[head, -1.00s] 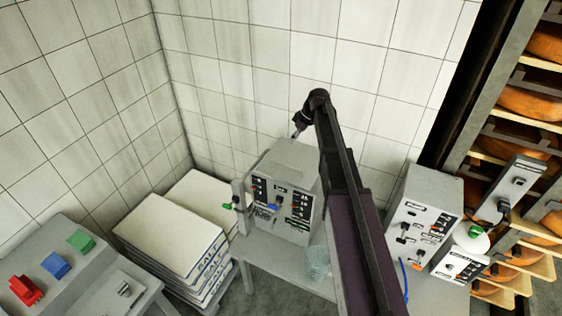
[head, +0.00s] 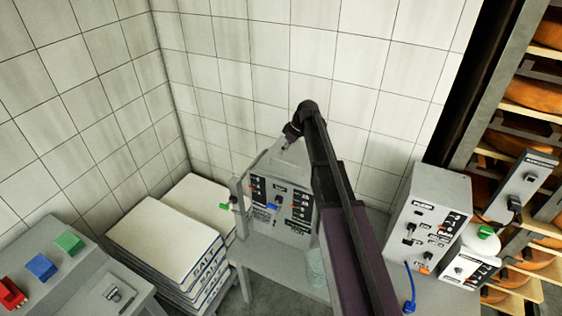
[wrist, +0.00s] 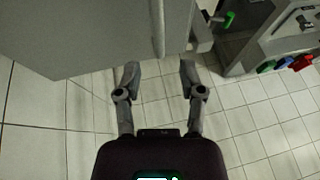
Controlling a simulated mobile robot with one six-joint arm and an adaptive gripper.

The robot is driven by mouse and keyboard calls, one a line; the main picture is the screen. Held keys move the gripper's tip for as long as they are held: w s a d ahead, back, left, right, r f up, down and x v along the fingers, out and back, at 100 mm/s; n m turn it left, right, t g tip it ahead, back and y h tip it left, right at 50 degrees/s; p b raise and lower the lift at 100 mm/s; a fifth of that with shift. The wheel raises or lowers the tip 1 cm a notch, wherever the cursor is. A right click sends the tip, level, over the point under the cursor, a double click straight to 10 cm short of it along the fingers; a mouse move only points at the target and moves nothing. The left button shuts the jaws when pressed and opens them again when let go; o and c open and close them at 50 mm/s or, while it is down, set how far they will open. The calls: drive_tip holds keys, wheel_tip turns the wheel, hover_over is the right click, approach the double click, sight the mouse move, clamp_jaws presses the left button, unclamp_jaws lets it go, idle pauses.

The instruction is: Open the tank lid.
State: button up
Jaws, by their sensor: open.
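No tank or tank lid can be clearly told apart in these views. A grey control cabinet (head: 262,222) with switches stands on a table against the tiled wall. A narrow grey upright with a green-tipped lever (head: 225,206) stands at its left side. My gripper (head: 287,145) is small in the head view, at the cabinet's top back edge. In the wrist view my gripper (wrist: 158,72) is open and empty, its fingers apart over the tiles. A large grey surface (wrist: 90,35) lies just beyond the fingers. A green lever tip (wrist: 229,19) shows to the right.
Stacked salt sacks (head: 165,240) lie left of the cabinet. A console with red, blue and green buttons (head: 40,267) is at lower left. A second control box (head: 428,225) with a blue cable stands on the right, before cheese shelves (head: 535,95).

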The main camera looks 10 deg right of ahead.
drive_tip(key=shift+b+x, duration=1.55)
drive_tip(key=shift+x, duration=0.5)
